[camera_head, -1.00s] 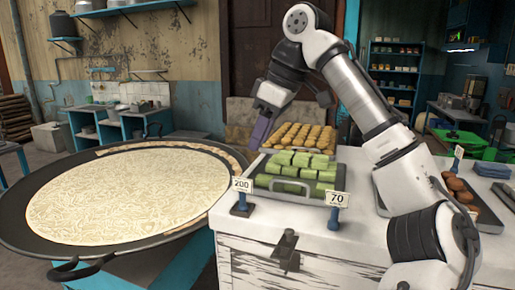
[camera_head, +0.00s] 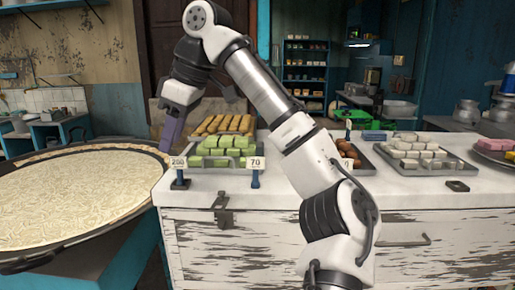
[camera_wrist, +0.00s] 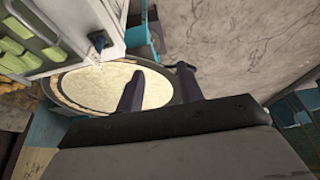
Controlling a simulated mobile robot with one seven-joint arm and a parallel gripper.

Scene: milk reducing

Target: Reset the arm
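My arm is raised and bent over the white counter (camera_head: 240,200), reaching to the left. My gripper (camera_head: 174,130) hangs with purple-grey fingers near the counter's left end, between the trays and the big round pan (camera_head: 20,268). In the wrist view my gripper (camera_wrist: 160,72) shows two dark fingers spread apart, with nothing between them. The pan, filled with a pale creamy layer, shows behind the fingers there.
A tray of green blocks (camera_head: 215,153) and a tray of long golden sweets (camera_head: 222,124) stand behind price tags. A tray of white pieces (camera_head: 418,150) and a small dark object (camera_head: 457,186) lie to the right.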

